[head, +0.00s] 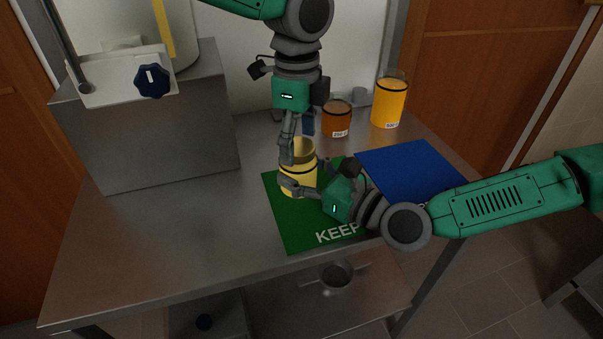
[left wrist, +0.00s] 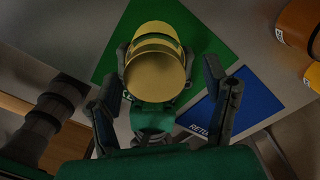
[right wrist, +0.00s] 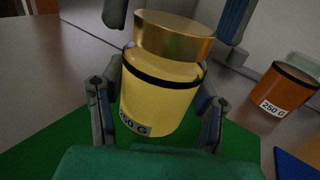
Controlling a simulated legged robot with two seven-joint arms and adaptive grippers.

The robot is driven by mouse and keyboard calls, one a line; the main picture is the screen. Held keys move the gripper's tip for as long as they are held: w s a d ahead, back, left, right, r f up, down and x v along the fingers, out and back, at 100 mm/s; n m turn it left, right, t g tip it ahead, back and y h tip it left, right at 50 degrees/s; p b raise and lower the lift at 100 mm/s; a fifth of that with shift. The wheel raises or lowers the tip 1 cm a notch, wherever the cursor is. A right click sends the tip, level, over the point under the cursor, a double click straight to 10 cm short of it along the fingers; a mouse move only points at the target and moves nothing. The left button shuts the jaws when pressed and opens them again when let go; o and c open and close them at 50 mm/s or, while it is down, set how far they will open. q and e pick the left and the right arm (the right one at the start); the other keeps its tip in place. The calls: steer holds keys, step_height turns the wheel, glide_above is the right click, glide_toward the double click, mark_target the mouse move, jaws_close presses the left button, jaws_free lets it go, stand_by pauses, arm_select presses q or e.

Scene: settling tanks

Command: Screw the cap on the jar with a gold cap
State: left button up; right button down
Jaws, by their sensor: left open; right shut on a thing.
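The yellow jar (head: 298,181) stands upright on the green mat, with a black band and a "250 G" label in the right wrist view (right wrist: 158,100). Its gold cap (right wrist: 173,38) sits on top of the jar; I cannot tell how tightly. The cap also shows from above in the left wrist view (left wrist: 156,78). My right gripper (head: 305,181) is shut on the jar's body from the right side. My left gripper (head: 297,142) points down over the jar. It is open, its fingers on either side of the cap and apart from it.
An orange-brown jar (head: 337,118) and a taller orange jar (head: 388,104) stand at the back right. A blue mat (head: 410,168) lies right of the green mat (head: 285,228). A steel box (head: 150,140) with a blue knob (head: 152,80) stands back left. The front-left table is clear.

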arm_select(q)
steer(key=shift+r, duration=1.95)
steer(key=n, duration=0.2)
steer(key=r+n, duration=0.1)
steer(key=n, duration=0.5)
steer(key=shift+r+n, duration=0.3)
steer(key=shift+r, duration=0.1)
steer(key=n, duration=0.2)
steer(key=r+n, duration=0.1)
steer(key=n, duration=0.1)
steer(key=shift+s+d, duration=0.1)
steer(key=n, duration=0.4)
steer(key=shift+r+n, duration=0.3)
steer(key=shift+r, duration=0.05)
steer(key=shift+s+f, duration=0.1)
steer(key=shift+f, duration=3.95)
